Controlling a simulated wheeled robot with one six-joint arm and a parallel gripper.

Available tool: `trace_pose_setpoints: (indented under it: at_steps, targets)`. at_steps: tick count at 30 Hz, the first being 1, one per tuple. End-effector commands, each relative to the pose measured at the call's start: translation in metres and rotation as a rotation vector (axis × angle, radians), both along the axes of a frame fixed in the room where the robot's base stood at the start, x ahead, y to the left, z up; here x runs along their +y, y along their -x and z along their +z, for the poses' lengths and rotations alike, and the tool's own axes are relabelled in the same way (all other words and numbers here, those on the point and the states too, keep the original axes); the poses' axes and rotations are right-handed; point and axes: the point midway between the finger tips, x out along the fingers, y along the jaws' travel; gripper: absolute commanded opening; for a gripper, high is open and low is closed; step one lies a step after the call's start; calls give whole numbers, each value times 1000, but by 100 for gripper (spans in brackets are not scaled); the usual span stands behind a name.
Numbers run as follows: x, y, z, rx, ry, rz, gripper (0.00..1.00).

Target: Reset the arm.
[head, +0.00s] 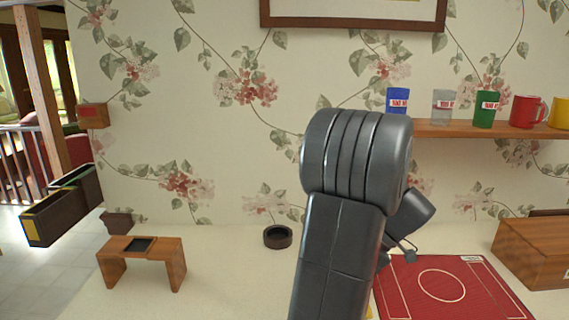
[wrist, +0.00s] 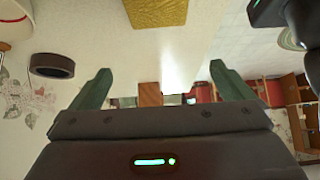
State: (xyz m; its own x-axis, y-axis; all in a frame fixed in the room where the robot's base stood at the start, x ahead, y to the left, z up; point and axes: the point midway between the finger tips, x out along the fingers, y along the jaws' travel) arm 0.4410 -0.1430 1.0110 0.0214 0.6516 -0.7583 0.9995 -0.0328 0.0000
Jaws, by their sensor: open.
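My gripper (wrist: 163,85) shows in the wrist view with its two green fingers wide apart and nothing held between them. In the head view my dark grey arm rises from the bottom centre and bends over at the top. Only a small part of its far end shows to the right of the arm, above the edge of a red mat (head: 455,290). The fingers cannot be made out clearly in the head view.
A dark ring-shaped dish (head: 277,237) and a small wooden stand (head: 172,262) are left of the arm. A wooden box (head: 540,252) stands at right. A wall shelf (head: 455,129) holds several mugs. Yellow material (wrist: 155,12) shows in the wrist view.

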Motion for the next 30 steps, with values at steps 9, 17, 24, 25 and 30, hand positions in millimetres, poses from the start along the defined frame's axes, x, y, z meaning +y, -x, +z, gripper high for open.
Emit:
trace_pose_setpoints:
  at_steps: [9, 17, 24, 25, 30]
  targets:
    - [6, 0, -6, 0, 1, 0, 100]
    - [5, 0, -5, -1, 1, -1, 100]
    - [-15, 0, 16, -2, 2, -2, 100]
    - [-19, 0, 20, -4, 3, -2, 100]
    - [-42, 1, 46, -2, 2, -2, 100]
